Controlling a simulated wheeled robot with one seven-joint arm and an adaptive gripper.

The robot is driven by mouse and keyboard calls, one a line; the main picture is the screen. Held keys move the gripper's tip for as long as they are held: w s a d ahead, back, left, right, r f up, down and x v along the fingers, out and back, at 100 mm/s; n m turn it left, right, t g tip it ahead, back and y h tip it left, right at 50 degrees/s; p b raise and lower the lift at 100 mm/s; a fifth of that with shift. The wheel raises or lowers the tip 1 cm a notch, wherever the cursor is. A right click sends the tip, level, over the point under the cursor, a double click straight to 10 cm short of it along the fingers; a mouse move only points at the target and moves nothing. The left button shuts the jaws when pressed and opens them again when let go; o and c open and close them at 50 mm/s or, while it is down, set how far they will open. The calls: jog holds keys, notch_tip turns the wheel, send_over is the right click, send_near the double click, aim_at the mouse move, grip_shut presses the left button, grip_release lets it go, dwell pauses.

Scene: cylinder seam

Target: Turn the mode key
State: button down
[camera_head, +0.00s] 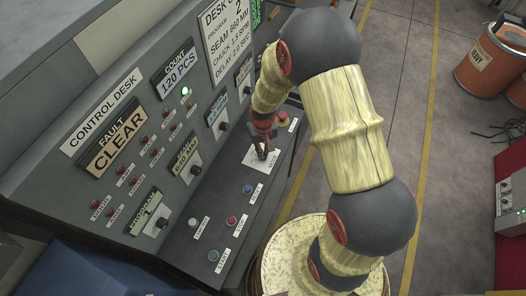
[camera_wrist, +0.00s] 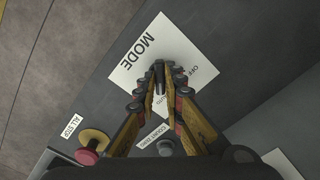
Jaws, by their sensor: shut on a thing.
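The mode key is a small dark upright piece on the white MODE plate (camera_wrist: 138,62) of the control desk, and it shows between my fingertips in the wrist view (camera_wrist: 159,73). The plate carries printed words, of which "OFF" and part of "AUTO" can be read; my fingers cover part of it. My gripper (camera_head: 262,150) is over the plate on the desk's lower shelf in the head view. It also shows in the wrist view (camera_wrist: 159,84), with its fingertips shut on the key. The key's lower part is hidden by the fingers.
A red ALL STOP button (camera_wrist: 88,154) on a yellow base stands close beside my gripper. A grey COUNT ZERO button (camera_wrist: 166,147) lies near the fingers. START (camera_head: 213,255) and other buttons line the shelf. The sloped CONTROL DESK panel (camera_head: 165,150) rises at the left.

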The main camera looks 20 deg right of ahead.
dwell(0.4)
jog(key=c, duration=2)
grip_release()
jog(key=shift+c, duration=0.2)
jog(key=shift+o, duration=0.7)
jog(key=shift+r, duration=0.15)
notch_tip(320, 180, up, 12)
